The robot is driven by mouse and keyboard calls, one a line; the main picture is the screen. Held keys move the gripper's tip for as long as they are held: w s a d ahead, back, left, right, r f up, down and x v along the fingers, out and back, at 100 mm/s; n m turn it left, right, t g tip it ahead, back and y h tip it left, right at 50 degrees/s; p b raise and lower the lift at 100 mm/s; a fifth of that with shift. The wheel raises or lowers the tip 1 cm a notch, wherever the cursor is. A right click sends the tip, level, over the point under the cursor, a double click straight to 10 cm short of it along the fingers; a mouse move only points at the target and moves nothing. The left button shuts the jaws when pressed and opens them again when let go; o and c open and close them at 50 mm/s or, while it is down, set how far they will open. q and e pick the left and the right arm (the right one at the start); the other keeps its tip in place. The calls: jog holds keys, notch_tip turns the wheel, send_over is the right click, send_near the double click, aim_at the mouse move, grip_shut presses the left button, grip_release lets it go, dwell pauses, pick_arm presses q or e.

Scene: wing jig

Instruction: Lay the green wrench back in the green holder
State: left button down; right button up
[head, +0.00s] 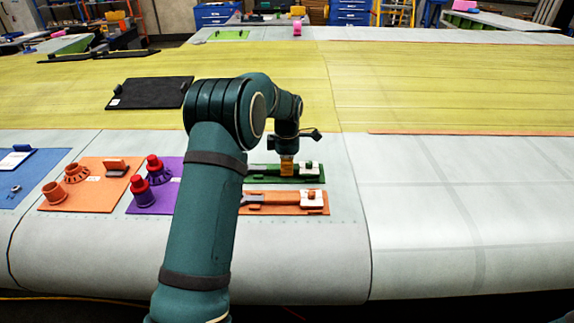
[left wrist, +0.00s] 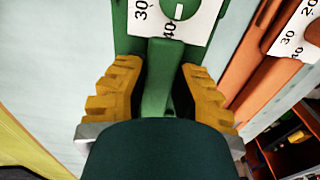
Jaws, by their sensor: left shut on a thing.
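The green wrench (left wrist: 160,75) shows in the left wrist view as a green bar between the two yellow fingers of my left gripper (left wrist: 165,95). The gripper is shut on it. In the head view my left gripper (head: 287,168) points down over the green holder (head: 262,179), a flat green plate on the pale wing surface. A white plate with scale numbers (left wrist: 190,18) and a green knob lies at the far end of the bar; it also shows in the head view (head: 309,168). Whether the wrench touches the holder I cannot tell. My arm hides the holder's left end.
An orange holder (head: 285,210) with a similar tool lies just in front of the green one. Left of my arm are a purple mat (head: 140,208) with red-topped parts, an orange mat (head: 98,200) and a blue mat (head: 40,175). The wing surface to the right is clear.

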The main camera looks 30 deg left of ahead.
pick_arm(q)
jog(key=shift+f, duration=0.25)
jog(key=c, duration=0.8)
grip_release()
notch_tip(320, 180, up, 12)
jog(key=shift+r, duration=0.1)
